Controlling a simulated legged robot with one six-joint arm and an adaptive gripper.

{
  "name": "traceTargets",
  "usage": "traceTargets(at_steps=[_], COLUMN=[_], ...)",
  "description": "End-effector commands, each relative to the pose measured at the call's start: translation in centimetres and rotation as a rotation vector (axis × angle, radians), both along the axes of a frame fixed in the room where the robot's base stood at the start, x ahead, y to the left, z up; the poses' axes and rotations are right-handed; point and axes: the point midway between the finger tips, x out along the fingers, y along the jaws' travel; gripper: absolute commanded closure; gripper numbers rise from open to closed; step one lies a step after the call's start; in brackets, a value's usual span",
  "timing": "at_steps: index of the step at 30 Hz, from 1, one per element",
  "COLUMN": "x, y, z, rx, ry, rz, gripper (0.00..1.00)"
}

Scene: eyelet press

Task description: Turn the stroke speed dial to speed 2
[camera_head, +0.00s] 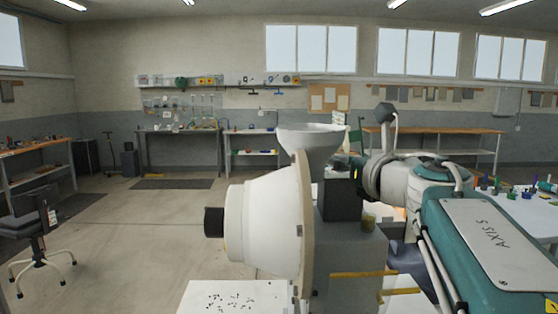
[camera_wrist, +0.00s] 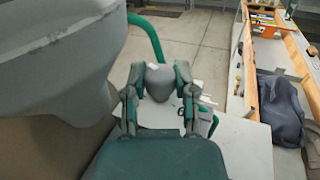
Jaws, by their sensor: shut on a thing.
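The eyelet press (camera_head: 345,255) stands in front of me in the head view, with a large pale round housing (camera_head: 265,225) and a white funnel hopper (camera_head: 312,138) on top. My gripper (camera_wrist: 160,78) shows in the wrist view with its two fingers closed on either side of a grey rounded knob (camera_wrist: 160,88), which appears to be the stroke speed dial. A small white mark shows at the knob's top edge. No speed numbers are readable.
A large grey bowl shape (camera_wrist: 60,50), probably the hopper, is close at the left in the wrist view. A white board (camera_head: 235,298) with small dark pieces lies at the press's front. A white table (camera_head: 520,208) with coloured items is at right. Open floor lies left.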

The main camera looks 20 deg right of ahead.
Motion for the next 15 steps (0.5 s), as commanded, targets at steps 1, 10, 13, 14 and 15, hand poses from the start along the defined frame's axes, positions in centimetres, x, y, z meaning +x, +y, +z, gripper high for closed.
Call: traceTargets(at_steps=[1,10,13,14,15], x=[-0.02,-0.01,-0.01,-0.01,-0.01], y=[0.07,0.06,0.06,0.06,0.05], z=[0.25,0.25,0.24,0.22,0.2], rx=[0.0,0.001,0.001,0.0,0.0], ry=[-0.005,-0.005,-0.005,-0.004,-0.004], rz=[-0.002,-0.003,-0.003,-0.003,-0.003], gripper=[1.0,1.0,0.42,0.29,0.29])
